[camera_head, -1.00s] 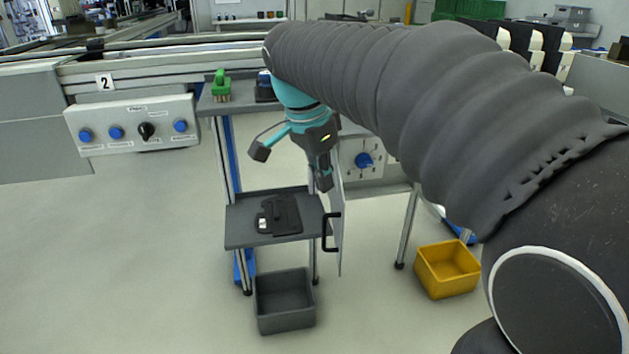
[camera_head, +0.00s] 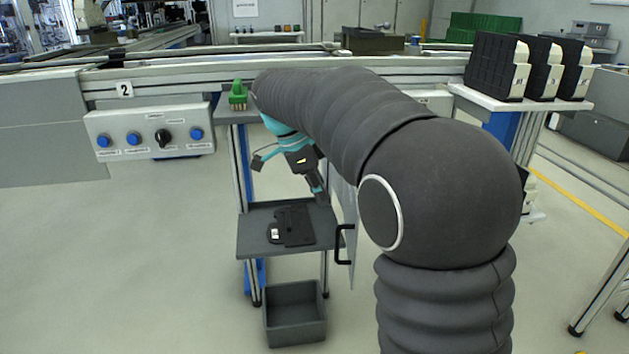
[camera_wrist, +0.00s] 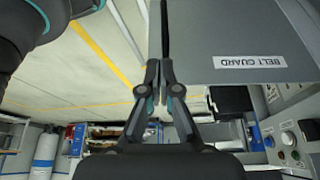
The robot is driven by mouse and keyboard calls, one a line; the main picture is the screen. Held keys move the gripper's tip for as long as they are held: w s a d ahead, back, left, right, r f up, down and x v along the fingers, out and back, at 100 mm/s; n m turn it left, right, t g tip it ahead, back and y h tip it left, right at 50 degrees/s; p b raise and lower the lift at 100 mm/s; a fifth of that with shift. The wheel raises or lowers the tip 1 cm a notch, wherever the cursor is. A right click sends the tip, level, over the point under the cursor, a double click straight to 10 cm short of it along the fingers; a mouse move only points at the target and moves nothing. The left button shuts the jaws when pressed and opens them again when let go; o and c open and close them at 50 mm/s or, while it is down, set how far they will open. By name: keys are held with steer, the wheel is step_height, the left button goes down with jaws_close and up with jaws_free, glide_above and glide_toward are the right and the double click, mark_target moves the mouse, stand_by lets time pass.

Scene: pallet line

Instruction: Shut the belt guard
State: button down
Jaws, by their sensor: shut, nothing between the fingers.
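The belt guard (camera_head: 350,268) is a thin grey panel with a black handle (camera_head: 341,246), seen nearly edge-on in the head view. It stands out from the right side of the small shelf stand, so it is open. In the wrist view the guard (camera_wrist: 230,30) fills the upper right, with its BELT GUARD label upside down. My gripper (camera_head: 322,195) is shut and empty, beside the guard's upper part on its left in the head view. In the wrist view the fingertips (camera_wrist: 160,66) are close to the panel's dark edge; I cannot tell whether they touch. My arm hides part of the guard.
The stand's lower shelf (camera_head: 255,243) carries a dark flat device (camera_head: 294,226). A grey bin (camera_head: 294,314) sits on the floor below. A green brush (camera_head: 238,95) is on the upper shelf. A control box (camera_head: 150,133) is at the left. Floor at the left front is clear.

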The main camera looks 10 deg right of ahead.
steer(key=shift+s+d+f, duration=0.15)
steer(key=shift+d+f, duration=0.3)
steer(key=shift+d, duration=0.4)
steer(key=shift+s+d+f, duration=0.15)
steer(key=shift+d+f, duration=0.35)
steer(key=shift+d, duration=0.35)
steer(key=shift+s+d+f, duration=0.15)
steer(key=shift+d+f, duration=0.3)
steer(key=shift+d, duration=0.4)
